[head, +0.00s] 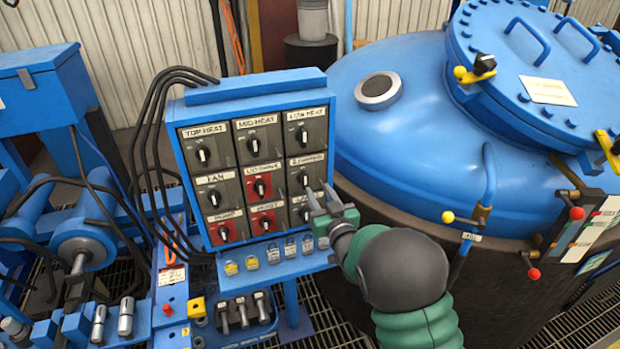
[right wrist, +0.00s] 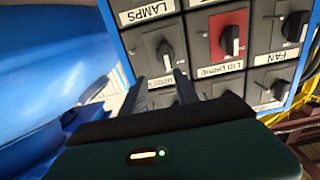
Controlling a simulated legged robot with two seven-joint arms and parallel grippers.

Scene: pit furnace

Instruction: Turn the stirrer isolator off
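The blue switch panel (head: 254,94) carries several rotary isolators on grey and red plates. The right-hand isolator of the middle row (head: 304,179) seems to be the stirrer isolator, but its label is hard to read. Its black knob stands roughly upright with a pale mark. My right gripper (head: 325,199) is in front of the panel's lower right, just below that knob. Its two fingers are apart with nothing between them. In the right wrist view, the fingers (right wrist: 160,82) point at the panel just short of this isolator (right wrist: 165,50) and partly cover its label. My left gripper is out of view.
The red lid drive isolator (head: 262,187) is left of the stirrer one. Several small padlocks (head: 273,253) line the ledge below. The large blue vessel (head: 400,130) stands close on the right. Black cables (head: 150,130) hang along the panel's left side.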

